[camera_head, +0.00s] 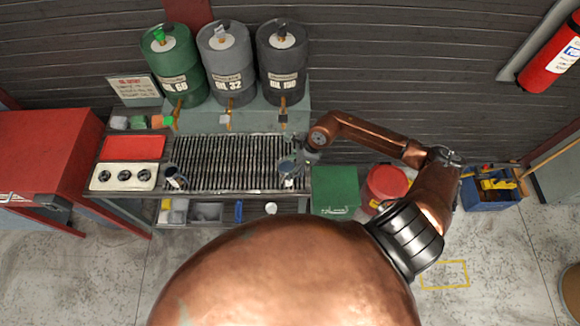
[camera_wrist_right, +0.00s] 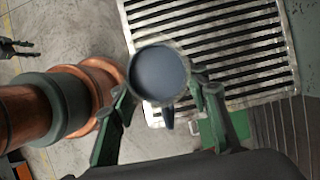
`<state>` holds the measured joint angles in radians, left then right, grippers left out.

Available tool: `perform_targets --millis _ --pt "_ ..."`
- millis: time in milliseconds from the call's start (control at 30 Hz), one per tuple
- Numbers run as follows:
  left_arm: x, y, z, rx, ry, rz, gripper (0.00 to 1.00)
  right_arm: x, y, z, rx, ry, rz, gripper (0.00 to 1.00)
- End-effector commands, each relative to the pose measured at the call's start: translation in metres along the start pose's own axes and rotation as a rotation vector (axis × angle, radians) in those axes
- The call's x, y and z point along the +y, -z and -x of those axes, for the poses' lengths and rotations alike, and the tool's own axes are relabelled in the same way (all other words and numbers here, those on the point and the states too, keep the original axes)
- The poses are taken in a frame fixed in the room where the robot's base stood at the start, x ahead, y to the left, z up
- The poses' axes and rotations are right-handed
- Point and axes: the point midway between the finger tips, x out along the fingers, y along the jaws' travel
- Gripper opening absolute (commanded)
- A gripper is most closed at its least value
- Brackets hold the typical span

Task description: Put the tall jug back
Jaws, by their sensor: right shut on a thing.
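My right gripper (camera_head: 301,157) is shut on a round grey jug (camera_head: 287,168) at the right end of the slatted grate (camera_head: 222,165). In the right wrist view the jug (camera_wrist_right: 158,73) sits between the two green fingers, its round dark top facing the camera. I cannot tell whether its bottom touches the grate. A second grey jug (camera_head: 175,178) is at the grate's left end, apart from my right gripper. From above I cannot tell which jug is taller. My left gripper does not show in the head view.
Three drums, green (camera_head: 174,65), grey (camera_head: 227,62) and dark (camera_head: 282,62), with taps stand behind the grate. A green bin (camera_head: 335,191) and a red bucket (camera_head: 386,185) stand to the right. The grate's middle is clear.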

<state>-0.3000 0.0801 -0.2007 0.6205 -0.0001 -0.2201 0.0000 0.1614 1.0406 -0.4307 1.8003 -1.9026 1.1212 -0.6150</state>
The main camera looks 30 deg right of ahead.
Motion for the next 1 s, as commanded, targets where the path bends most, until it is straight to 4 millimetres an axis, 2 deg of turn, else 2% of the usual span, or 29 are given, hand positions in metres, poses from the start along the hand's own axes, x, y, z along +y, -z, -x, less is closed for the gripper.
perform_targets --millis 333,367,600,867,1000 --pt "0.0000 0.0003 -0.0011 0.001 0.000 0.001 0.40 -0.0008 0.0024 -0.0052 0.000 0.002 0.001 0.00" --pt "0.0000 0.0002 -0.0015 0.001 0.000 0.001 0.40 -0.0006 0.0029 -0.0057 0.000 0.002 0.000 0.43" --pt "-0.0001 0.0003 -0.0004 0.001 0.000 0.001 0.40 -0.0005 0.0024 -0.0045 0.000 0.002 0.000 0.59" --pt "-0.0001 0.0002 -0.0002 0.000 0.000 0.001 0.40 -0.0005 0.0022 -0.0042 0.000 0.002 0.000 0.59" --pt "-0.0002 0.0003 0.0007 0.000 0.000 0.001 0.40 -0.0014 0.0020 0.0025 0.000 0.004 0.001 0.59"
